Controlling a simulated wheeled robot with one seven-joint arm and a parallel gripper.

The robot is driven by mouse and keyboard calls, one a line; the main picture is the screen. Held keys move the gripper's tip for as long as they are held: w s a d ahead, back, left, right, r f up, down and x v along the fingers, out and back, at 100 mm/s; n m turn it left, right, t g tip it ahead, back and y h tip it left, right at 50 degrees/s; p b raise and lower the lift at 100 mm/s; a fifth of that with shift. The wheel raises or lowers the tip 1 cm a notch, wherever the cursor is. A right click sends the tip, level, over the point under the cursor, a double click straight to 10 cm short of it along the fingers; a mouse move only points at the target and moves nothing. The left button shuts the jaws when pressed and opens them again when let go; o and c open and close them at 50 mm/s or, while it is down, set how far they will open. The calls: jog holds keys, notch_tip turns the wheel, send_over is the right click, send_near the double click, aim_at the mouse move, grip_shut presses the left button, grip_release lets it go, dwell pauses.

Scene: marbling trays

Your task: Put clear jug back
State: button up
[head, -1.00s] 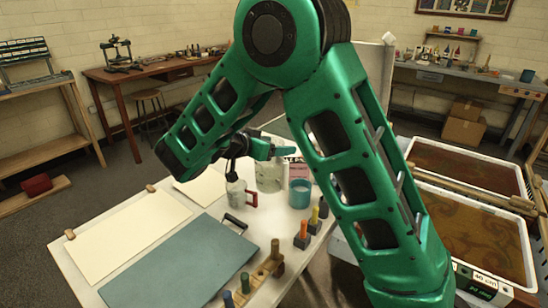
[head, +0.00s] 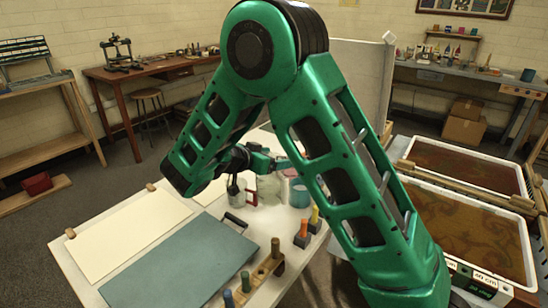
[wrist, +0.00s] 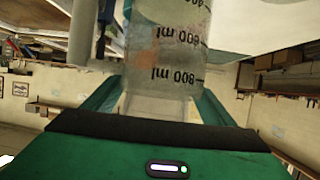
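The clear jug (wrist: 165,50) fills the middle of the wrist view, with dark ml marks that read upside down. My gripper (wrist: 160,105) has a green finger on each side of it and appears shut on it. In the head view the jug (head: 268,190) is upright at the far part of the white table (head: 150,250), below my gripper (head: 272,164). My arm and gripper partly cover its top. I cannot tell whether its base touches the table.
Dark blocks with coloured pegs (head: 304,233) stand nearer. A blue-grey sheet (head: 180,268) and a cream sheet (head: 130,235) cover the left. Trays (head: 470,235) stand right.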

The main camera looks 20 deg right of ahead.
jog(key=shift+o, duration=0.5)
jog(key=shift+r, duration=0.3)
jog(key=v, duration=1.2)
jog(key=shift+r, duration=0.25)
jog(key=s+d+n+g+y, duration=0.1)
jog(key=s+d+g+y, duration=0.15)
jog(key=s+d, duration=0.65)
jog(key=s+d+g+y, duration=0.2)
jog(key=d+g, duration=0.2)
jog(key=d, duration=1)
jog(key=s+f+n+y, duration=0.2)
jog(key=s+y, duration=0.1)
jog(key=s, duration=0.8)
jog(key=s+f+n+y, duration=0.1)
jog(key=s+y, duration=0.3)
jog(key=s, duration=0.8)
jog(key=shift+s+d+f+n, duration=0.25)
jog(key=shift+d+f+n, duration=0.15)
jog(key=shift+n, duration=0.4)
